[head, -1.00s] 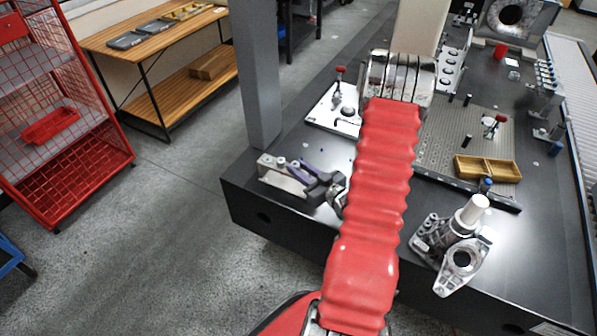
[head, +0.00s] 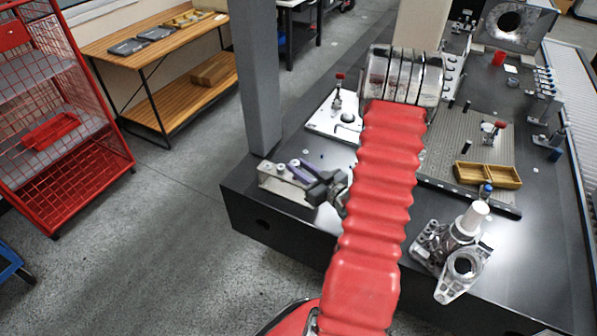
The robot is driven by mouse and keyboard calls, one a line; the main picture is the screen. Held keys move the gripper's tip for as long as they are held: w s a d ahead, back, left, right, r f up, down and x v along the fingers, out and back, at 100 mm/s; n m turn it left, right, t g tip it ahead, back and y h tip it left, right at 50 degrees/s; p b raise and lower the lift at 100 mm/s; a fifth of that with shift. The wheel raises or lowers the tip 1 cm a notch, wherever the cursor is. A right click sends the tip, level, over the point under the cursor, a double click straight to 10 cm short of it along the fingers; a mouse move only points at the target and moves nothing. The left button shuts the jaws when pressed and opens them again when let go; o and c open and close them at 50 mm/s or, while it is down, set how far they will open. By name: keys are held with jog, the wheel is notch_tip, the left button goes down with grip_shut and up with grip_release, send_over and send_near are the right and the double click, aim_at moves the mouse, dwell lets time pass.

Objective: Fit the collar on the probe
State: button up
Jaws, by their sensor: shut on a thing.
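In the head view my gripper (head: 308,181) is at the left front part of the dark table, left of my red-sleeved arm. Its dark fingers reach left to a grey metal block (head: 270,184) with short round posts on top. The gripper is shut on a small purple piece (head: 299,171), likely the collar, at the block's right end. The fingers hide much of it, and I cannot tell whether it touches the block or sits around a post. I cannot make out the probe for certain.
A metal casting (head: 462,262) with a white cylinder stands at the table's front right. A wooden two-part tray (head: 488,175) lies on the perforated plate (head: 440,140). A grey column (head: 254,80) rises behind the block. A white plate (head: 325,122) with a red-knobbed clamp lies further back.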

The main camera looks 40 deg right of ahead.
jog(key=shift+r, duration=1.6)
grip_shut()
jog(key=shift+w+a+r, duration=0.15)
jog(key=shift+w+a, duration=0.2)
jog(key=shift+w, duration=0.15)
jog(key=w+a+r, duration=0.2)
jog(key=w+a, duration=0.3)
jog(key=a, duration=0.5)
jog(key=w+a+r, duration=0.3)
jog(key=w+a, duration=0.2)
jog(key=a, duration=0.6)
jog(key=w+a+r, duration=0.3)
jog(key=w+a, duration=0.2)
jog(key=a, duration=0.5)
jog(key=shift+a+n+y, duration=0.2)
jog(key=shift+n+y, duration=0.1)
jog(key=shift+y, duration=0.1)
jog(key=shift+d, duration=0.1)
